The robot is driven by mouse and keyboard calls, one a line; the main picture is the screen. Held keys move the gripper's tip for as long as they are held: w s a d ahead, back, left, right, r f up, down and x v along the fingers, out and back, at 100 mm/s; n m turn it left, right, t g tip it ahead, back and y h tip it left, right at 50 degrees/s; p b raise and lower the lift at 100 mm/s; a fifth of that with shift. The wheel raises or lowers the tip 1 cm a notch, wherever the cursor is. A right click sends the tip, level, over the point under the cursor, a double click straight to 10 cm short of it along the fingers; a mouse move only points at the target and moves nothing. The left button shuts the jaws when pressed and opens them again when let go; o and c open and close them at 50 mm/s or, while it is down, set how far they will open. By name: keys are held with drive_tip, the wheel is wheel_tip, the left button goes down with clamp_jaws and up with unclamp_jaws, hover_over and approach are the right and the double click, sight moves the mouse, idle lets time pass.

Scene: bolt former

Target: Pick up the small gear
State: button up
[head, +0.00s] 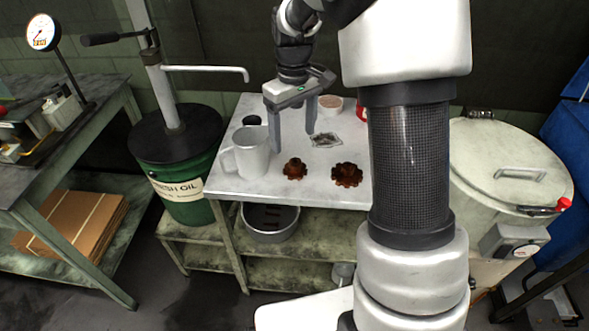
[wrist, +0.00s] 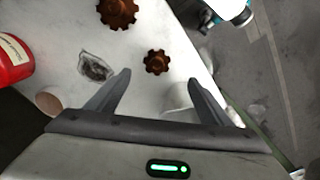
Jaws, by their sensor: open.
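The small gear (head: 294,169) is rusty brown and lies flat on the white tabletop, near the table's front edge. It also shows in the wrist view (wrist: 157,62), ahead of and between the fingertips. A larger rusty gear (head: 347,175) lies to its right in the head view and shows at the top of the wrist view (wrist: 118,12). My gripper (head: 292,143) is open and empty, pointing down above the table. In the wrist view its fingers (wrist: 160,78) are spread wide, and nothing is between them. The small gear is fully visible in both views.
A white mug (head: 247,153) stands on the table left of the small gear. A green oil drum (head: 180,165) stands left of the table.

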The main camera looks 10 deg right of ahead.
sight(295, 161)
wheel_tip(295, 161, down, 6)
drive_tip(key=shift+r+b, duration=0.1)
drive_tip(key=shift+b, duration=0.35)
drive_tip(key=f, duration=0.1)
drive_tip(key=f+b, duration=0.1)
drive_tip(key=f, duration=0.3)
drive_tip(key=shift+w+d+f, duration=0.1)
drive_tip(key=shift+w+d, duration=0.15)
drive_tip(key=c, duration=1.4)
drive_tip(key=shift+c, duration=0.5)
